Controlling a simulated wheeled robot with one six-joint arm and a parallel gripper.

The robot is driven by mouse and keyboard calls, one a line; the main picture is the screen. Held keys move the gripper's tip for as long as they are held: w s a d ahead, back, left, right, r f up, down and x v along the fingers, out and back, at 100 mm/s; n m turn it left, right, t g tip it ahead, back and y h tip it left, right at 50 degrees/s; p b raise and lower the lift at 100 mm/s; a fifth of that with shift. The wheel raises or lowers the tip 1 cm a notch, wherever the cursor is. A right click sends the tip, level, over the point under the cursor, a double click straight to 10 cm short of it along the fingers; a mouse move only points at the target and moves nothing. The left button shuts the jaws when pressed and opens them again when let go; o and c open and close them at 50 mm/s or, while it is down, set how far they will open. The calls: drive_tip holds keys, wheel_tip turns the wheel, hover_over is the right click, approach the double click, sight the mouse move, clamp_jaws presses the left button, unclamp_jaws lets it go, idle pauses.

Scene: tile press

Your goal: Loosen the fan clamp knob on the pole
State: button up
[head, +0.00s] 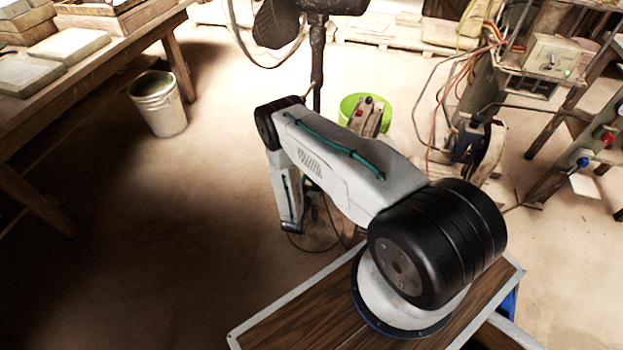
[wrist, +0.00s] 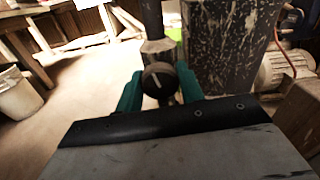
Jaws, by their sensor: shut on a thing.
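The clamp knob (wrist: 158,78) is dark and round with a pale line across its face, in the middle of the wrist view. It sits on a collar on the upright pole (wrist: 152,18). My gripper (wrist: 159,87) has one teal finger on each side of the knob and is shut on it. In the head view the fan (head: 276,22) is at the top, with the pole (head: 317,72) running down and passing behind my arm. The knob and my fingertips are hidden or too unclear to make out in the head view.
A bucket (head: 158,103) stands left of the pole beside a wooden table (head: 100,62). A bright green tub (head: 350,102) is just behind my arm. Machinery with loose cables and a control box (head: 551,56) stands at right. Open floor lies at left.

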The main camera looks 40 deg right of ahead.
drive_tip(key=shift+n, duration=1.6)
drive_tip(key=o, duration=1)
drive_tip(key=v, duration=0.8)
